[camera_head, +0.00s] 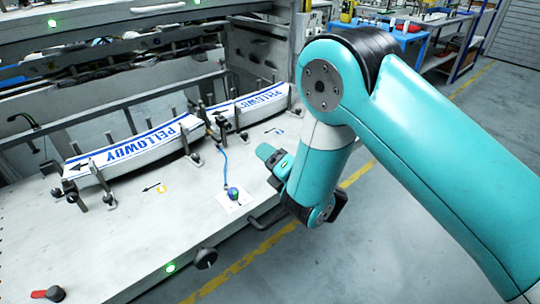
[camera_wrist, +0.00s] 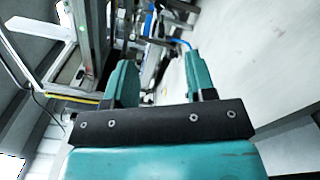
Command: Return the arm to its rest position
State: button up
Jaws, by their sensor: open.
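My gripper (camera_wrist: 160,85) shows in the wrist view with its two teal fingers spread apart and nothing between them. In the head view my teal arm is bent, with its upper link coming in from the right and its wrist hanging down past the machine's front edge. The fingers there are mostly hidden; a teal end part (camera_head: 272,158) points left toward the machine table. Two curved stacks of white labels marked PELLOWDY, the left stack (camera_head: 135,147) and the right stack (camera_head: 252,106), stand between metal posts, apart from my gripper.
The machine table (camera_head: 120,235) has a blue-topped knob (camera_head: 233,193) with a blue cable, a black knob (camera_head: 205,258) and a red-handled knob (camera_head: 48,294). A dark handle (camera_head: 270,217) juts from its edge near my wrist. Grey floor (camera_head: 330,265) is clear; workbenches (camera_head: 415,35) stand behind.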

jog(key=w+d+r+m+g+h+p, duration=0.1)
jog(key=d+r+m+g+h+p, duration=0.15)
jog(key=d+r+m+h, duration=1.05)
jog(key=s+r+m+g+y+p, duration=0.1)
jog(key=s+r+m+g+y, duration=0.1)
jog(key=s, duration=0.8)
jog(key=s+r+m+g+y+p, duration=0.1)
jog(key=s+r+m+g, duration=0.3)
jog(key=s, duration=0.6)
jog(key=s+r+m+g+y+p, duration=0.1)
jog(key=s+r+m+g+y, duration=0.2)
jog(key=s, duration=0.7)
jog(key=m+g, duration=0.2)
jog(key=shift+s+a+r+g, duration=0.25)
jog(key=shift+g, duration=0.1)
